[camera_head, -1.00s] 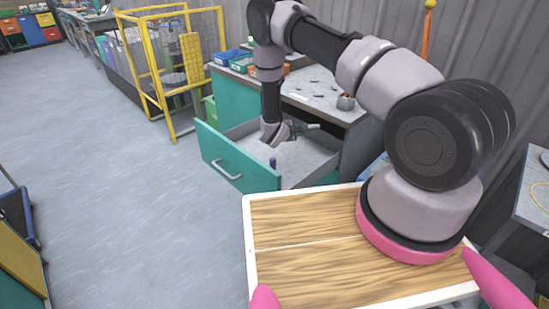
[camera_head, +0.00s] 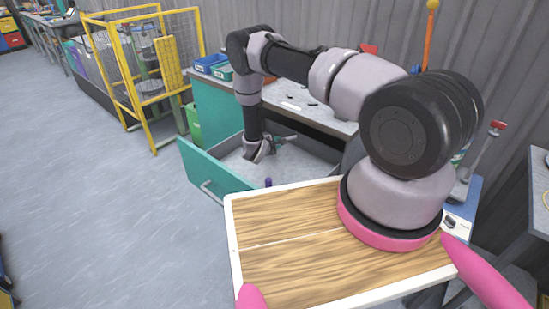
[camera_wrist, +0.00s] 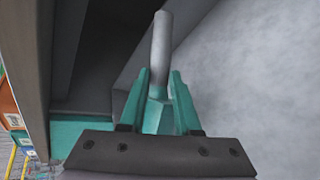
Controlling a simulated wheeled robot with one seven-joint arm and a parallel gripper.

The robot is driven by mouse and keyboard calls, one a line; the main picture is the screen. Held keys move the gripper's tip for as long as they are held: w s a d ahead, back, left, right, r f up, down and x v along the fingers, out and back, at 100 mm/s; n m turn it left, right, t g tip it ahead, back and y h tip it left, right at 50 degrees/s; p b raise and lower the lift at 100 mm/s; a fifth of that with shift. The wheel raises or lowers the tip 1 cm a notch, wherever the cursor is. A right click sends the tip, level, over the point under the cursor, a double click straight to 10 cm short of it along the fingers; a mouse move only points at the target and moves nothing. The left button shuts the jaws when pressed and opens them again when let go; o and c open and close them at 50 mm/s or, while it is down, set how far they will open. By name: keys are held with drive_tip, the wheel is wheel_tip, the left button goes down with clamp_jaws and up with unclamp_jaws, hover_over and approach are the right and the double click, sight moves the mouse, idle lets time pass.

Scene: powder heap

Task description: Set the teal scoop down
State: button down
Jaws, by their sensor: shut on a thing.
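My gripper (camera_head: 274,145) is low over the open drawer (camera_head: 216,168) of the teal bench. In the wrist view its two teal fingers (camera_wrist: 160,100) are shut on the teal scoop (camera_wrist: 157,113). A grey rod-like part of the scoop sticks out beyond the fingers. The scoop's bowl cannot be made out in either view. In the head view the scoop is too small to tell apart from the fingers. Whether it touches the drawer floor cannot be told.
A small purple object (camera_head: 268,182) stands near the drawer's front. Blue and green bins (camera_head: 210,62) stand on the bench top. A yellow frame cage (camera_head: 139,85) is at the left. My wooden tray-like top is in front. Grey floor at left is clear.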

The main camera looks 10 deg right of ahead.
drive_tip(key=shift+f, duration=2.85)
drive_tip(key=shift+f, duration=0.15)
drive_tip(key=c, duration=0.6)
unclamp_jaws()
